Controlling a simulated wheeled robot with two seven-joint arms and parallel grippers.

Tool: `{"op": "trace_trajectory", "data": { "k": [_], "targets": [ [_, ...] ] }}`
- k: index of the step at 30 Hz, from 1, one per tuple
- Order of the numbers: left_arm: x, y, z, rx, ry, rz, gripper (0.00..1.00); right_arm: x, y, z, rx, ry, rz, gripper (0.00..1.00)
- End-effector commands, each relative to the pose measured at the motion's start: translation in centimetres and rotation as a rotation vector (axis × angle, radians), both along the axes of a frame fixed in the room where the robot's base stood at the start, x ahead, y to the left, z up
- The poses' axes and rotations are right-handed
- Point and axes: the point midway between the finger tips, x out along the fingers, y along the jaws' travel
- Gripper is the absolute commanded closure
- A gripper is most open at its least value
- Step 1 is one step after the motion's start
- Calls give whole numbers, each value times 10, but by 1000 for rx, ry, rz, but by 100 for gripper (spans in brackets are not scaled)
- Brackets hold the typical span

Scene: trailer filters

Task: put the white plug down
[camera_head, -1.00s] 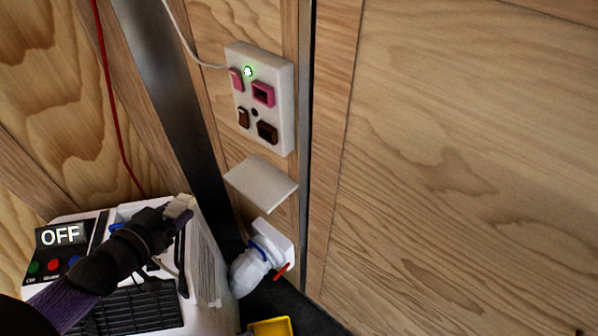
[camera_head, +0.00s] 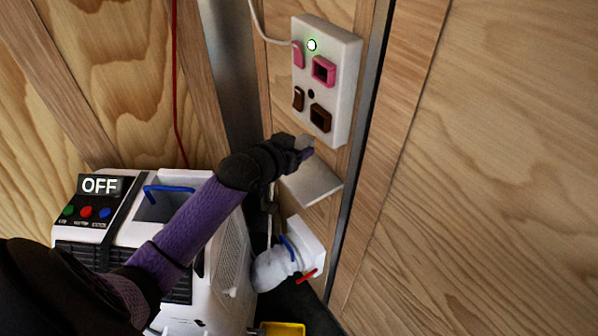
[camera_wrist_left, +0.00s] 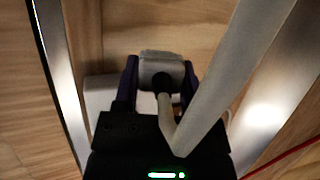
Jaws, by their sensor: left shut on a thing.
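My left gripper (camera_head: 303,150) is just above the small white shelf (camera_head: 312,188) on the wall, below the socket panel. In the left wrist view the left gripper (camera_wrist_left: 160,75) is shut on the white plug (camera_wrist_left: 162,68), which looks pale grey there. The plug's thick cable (camera_wrist_left: 235,60) runs toward the camera. In the head view only a small pale part of the plug (camera_head: 305,142) shows at the fingertips. I cannot tell whether it touches the shelf. My right gripper is not in view.
The white socket panel (camera_head: 335,85) with a green light and pink and brown sockets is above the shelf. A white machine reading OFF (camera_head: 150,208) stands at the left. A white valve fitting (camera_head: 275,268) is below the shelf. A yellow item (camera_head: 283,329) is at the bottom.

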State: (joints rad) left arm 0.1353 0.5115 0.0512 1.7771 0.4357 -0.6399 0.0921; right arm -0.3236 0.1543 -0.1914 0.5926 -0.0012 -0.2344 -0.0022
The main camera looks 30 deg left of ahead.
Motion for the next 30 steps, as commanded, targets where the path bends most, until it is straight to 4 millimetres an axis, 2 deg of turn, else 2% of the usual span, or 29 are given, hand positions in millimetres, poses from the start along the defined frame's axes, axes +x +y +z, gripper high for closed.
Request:
{"op": "trace_trajectory", "data": {
  "k": [5, 11, 18, 28, 29, 30],
  "targets": [
    [0, 0, -17, -1, 1, 0, 100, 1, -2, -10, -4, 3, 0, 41],
    [0, 0, -63, -2, 4, 1, 100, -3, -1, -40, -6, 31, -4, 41],
    [3, -1, -57, 0, -2, 1, 100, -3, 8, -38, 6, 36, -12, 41],
    [3, -1, -67, 0, -1, 1, 100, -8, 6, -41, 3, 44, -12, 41],
    [3, -1, -67, 0, -1, 1, 44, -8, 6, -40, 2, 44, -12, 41],
    [3, -1, -67, 0, -1, 1, 35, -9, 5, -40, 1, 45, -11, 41]
  ]
}}
